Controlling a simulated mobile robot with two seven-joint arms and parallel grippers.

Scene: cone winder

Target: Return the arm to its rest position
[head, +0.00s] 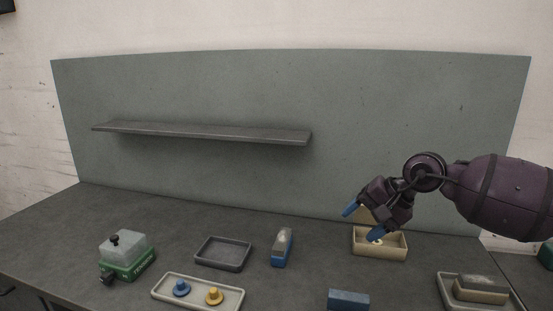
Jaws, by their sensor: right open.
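My right arm (505,195) is purple and comes in from the right edge, above the table. Its right gripper (363,222) has blue fingertips spread apart, pointing down and to the left. It is open and appears empty. It shows in front of a tan open box (380,254) on the table; something small and pale shows near the lower fingertip, partly hidden. I cannot tell whether the gripper touches the box. My left gripper is not in view.
A green-based device (128,262), grey tray (222,256), blue-grey block (282,248) and light tray (165,291) with blue and yellow pegs stand to the left. A blue block (348,300) lies in front; another tray (447,292) is at right. A shelf (210,133) is on the back panel.

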